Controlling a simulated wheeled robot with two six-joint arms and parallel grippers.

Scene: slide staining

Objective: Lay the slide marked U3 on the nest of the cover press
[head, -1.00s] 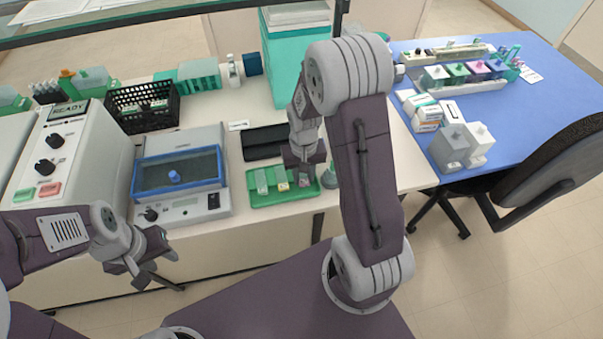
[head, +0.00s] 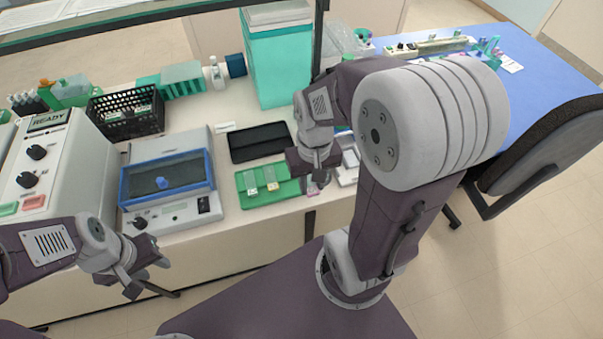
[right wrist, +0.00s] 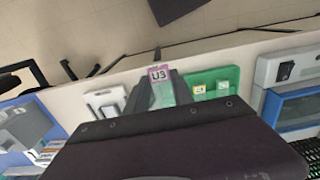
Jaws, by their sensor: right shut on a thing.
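The slide marked U3 (right wrist: 158,76), with a pink label end, is held between the fingers of my right gripper (right wrist: 161,90) in the right wrist view. In the head view my right gripper (head: 318,188) is at the right end of the green slide tray (head: 245,201), above the table's front edge. A low white fixture (head: 348,166), possibly the cover press, is partly hidden behind my right arm. It also shows in the right wrist view (right wrist: 104,101), beside the gripper. My left gripper (head: 147,270) is open and empty in front of the table.
Two other slides (head: 271,180) lie in the green tray. A black tray (head: 259,142) is behind it. A blue-lidded device (head: 168,180) stands to the left, with a black basket (head: 126,112) further back. A blue table (head: 535,85) is at the right.

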